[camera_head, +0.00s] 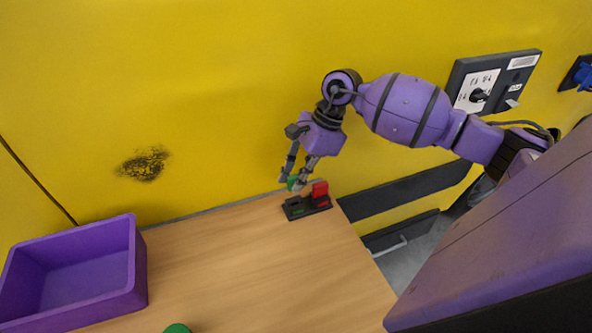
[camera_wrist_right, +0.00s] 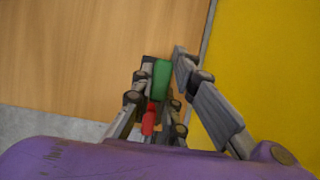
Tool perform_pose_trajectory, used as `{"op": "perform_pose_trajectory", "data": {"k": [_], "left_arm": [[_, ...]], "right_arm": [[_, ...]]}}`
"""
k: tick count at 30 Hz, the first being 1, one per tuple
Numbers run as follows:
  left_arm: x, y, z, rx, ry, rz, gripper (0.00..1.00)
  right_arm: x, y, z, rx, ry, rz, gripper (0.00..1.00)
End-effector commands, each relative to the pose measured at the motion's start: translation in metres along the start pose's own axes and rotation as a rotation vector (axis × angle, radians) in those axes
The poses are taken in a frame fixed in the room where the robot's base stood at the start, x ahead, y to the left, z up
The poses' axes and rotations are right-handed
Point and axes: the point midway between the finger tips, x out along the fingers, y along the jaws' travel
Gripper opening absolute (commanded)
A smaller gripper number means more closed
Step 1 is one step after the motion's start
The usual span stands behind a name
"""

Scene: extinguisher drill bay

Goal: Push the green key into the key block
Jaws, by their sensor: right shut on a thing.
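The key block (camera_head: 307,207) is a dark base on the wooden table near the yellow wall. A red key (camera_head: 320,189) stands upright at its right side and also shows in the right wrist view (camera_wrist_right: 149,119). The green key (camera_head: 292,183) is between the fingertips of my right gripper (camera_head: 295,182), above the block's left part. In the right wrist view the green key (camera_wrist_right: 161,76) lies between the fingers. Whether its lower end touches the block is hidden. The right gripper is shut on the green key. My left gripper is not in view.
A purple open bin (camera_head: 140,270) stands at the left of the table (camera_head: 240,270). A green round thing (camera_head: 177,328) shows at the bottom edge. A panel with a switch (camera_head: 480,88) is on the wall at right. The table's middle is clear.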

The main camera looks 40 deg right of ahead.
Motion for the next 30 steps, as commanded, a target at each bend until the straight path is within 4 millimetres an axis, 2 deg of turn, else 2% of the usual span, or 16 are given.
{"op": "perform_pose_trajectory", "data": {"k": [6,30], "left_arm": [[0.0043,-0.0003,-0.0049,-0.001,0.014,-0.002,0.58],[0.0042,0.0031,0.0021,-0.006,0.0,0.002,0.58]], "right_arm": [[0.011,0.0001,-0.0045,0.0,-0.001,0.0,0.0],[0.0111,0.0004,-0.0039,-0.001,0.0,-0.001,0.0]]}}
